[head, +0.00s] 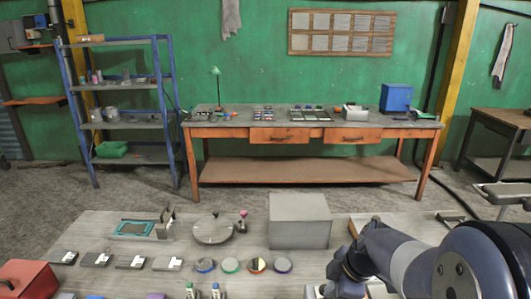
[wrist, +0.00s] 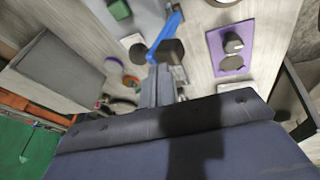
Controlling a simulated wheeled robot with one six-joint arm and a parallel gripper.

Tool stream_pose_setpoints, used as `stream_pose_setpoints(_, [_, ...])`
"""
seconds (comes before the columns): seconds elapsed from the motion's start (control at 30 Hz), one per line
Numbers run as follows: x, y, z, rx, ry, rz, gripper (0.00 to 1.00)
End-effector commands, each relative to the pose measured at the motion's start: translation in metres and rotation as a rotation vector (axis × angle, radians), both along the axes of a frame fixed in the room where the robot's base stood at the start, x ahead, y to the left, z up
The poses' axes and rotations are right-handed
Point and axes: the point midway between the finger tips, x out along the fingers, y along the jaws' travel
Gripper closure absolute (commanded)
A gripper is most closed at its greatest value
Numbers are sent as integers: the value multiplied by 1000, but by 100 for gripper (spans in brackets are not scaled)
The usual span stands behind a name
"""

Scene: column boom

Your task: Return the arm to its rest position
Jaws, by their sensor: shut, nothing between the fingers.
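My arm (head: 400,260) reaches in from the lower right of the head view, low over the right part of the near table. My gripper's fingers (wrist: 158,88) show in the middle of the wrist view, pressed together with nothing between them. In the head view I cannot make out the fingertips. In the wrist view a blue bar (wrist: 165,35) and a dark round piece lie just beyond the fingertips. I cannot tell whether the fingers touch them.
A grey box (head: 299,220) stands left of my arm; it also shows in the wrist view (wrist: 58,68). A purple plate (wrist: 236,62) lies to the right there. The near table (head: 330,265) also holds a turquoise tray (head: 134,228), a round plate (head: 213,230) and several coloured discs.

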Motion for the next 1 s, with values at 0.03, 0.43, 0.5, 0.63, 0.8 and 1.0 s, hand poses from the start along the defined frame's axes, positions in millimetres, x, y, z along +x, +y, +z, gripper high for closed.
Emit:
stream_pose_setpoints(0.03, [-4,-1,-2,-1,-25,-3,100])
stream_pose_setpoints(0.43, [-36,3,20,-4,-90,-1,100])
stream_pose_setpoints(0.5, [-42,3,25,-3,-90,-2,100])
stream_pose_setpoints(0.63, [-50,-4,48,-5,-93,-5,100])
stream_pose_setpoints(0.8, [-60,-13,78,-4,-92,-5,100])
stream_pose_setpoints(1.0, [-73,-23,113,-4,-90,-5,100])
